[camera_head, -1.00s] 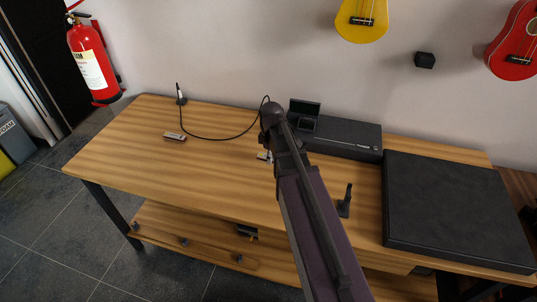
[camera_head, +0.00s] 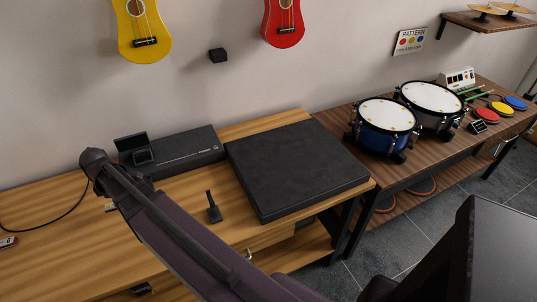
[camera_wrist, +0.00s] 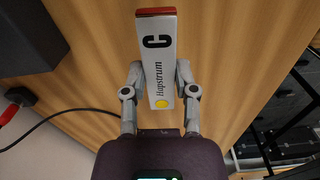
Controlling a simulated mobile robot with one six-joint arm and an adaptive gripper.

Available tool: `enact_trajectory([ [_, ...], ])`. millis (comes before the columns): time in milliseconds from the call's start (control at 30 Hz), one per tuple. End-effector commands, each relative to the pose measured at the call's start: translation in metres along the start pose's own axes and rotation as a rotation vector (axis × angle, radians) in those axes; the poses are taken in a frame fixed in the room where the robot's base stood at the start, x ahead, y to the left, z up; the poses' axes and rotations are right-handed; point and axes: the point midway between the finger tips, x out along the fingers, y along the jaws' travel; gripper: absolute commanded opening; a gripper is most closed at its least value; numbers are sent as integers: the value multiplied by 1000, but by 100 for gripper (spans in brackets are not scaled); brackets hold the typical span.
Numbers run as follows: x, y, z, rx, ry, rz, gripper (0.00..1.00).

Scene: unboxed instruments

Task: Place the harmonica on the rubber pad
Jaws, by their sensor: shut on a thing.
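In the wrist view my gripper (camera_wrist: 160,82) is shut on the harmonica (camera_wrist: 158,38), a narrow silvery-white bar with a black "C", lettering, a yellow dot and a reddish far end. The wooden bench top is behind it; I cannot tell the gap. In the head view my arm hides most of the gripper area, and a small pale piece (camera_head: 110,206) shows beside the arm. A large, flat black slab (camera_head: 300,165), seemingly the rubber pad, lies on the bench right of my arm, with nothing on it.
A small upright black stand (camera_head: 213,209) is between my arm and the slab. Drums (camera_head: 387,116) and coloured discs (camera_head: 487,115) occupy the right table.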

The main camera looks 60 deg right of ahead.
Motion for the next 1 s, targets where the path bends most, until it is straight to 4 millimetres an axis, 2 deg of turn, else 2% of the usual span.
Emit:
enact_trajectory([
  [33,-12,0,0,0,0,0,0],
  [1000,-134,0,0,0,0,0,0],
])
